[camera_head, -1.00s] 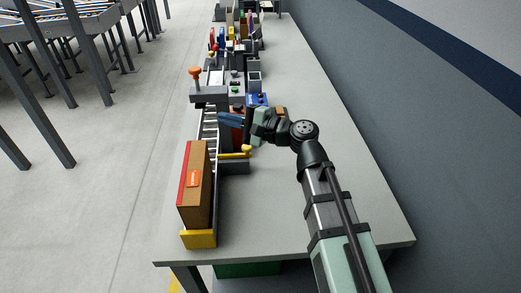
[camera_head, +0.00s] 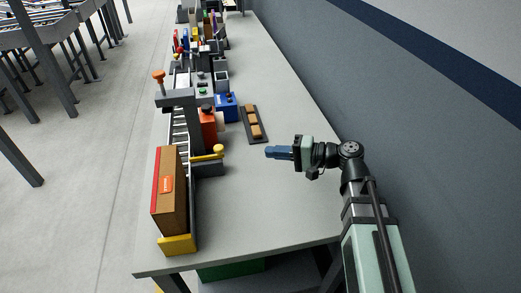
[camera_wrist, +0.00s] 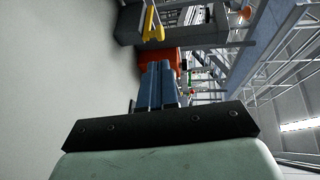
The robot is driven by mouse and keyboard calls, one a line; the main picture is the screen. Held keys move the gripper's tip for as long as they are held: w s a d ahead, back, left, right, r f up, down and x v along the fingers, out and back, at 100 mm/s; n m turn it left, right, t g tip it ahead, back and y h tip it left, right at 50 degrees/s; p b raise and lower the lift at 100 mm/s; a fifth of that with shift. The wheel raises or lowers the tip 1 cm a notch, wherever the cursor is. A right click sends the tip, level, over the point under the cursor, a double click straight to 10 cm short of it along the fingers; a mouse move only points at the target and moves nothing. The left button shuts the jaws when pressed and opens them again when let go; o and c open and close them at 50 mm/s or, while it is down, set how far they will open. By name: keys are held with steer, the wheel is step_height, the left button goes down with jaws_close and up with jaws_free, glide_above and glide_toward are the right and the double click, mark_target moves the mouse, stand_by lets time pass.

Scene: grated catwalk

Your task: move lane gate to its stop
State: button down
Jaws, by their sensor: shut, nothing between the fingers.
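The lane gate appears to be the yellow bar with a round knob (camera_head: 207,154), beside the roller lane (camera_head: 179,128) and above a grey block (camera_head: 208,168). A yellow part (camera_wrist: 153,24), likely the same bar, shows at the top of the wrist view. My gripper (camera_head: 268,152) is over the table to the right of the bar, a clear gap away, with blue fingers pointing left. The fingers also show in the wrist view (camera_wrist: 157,68), shut together and empty. I cannot make out the gate's stop.
A tall brown carton (camera_head: 171,195) stands at the near end of the lane against a yellow end piece (camera_head: 178,245). A grey post arm with an orange knob (camera_head: 158,77), an orange box (camera_head: 208,126), a blue bin (camera_head: 227,107) and a tray of brown blocks (camera_head: 247,125) lie beyond. The table's right side is clear.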

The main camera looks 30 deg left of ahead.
mark_target(223, 149)
steer(key=x, duration=1.3)
steer(key=s+a, duration=0.5)
steer(key=shift+s+a, duration=0.2)
steer(key=shift+s+a+r, duration=0.1)
stand_by(0.3)
steer(key=v, duration=1.4)
steer(key=shift+w+d, duration=0.25)
steer(key=shift+d, duration=0.05)
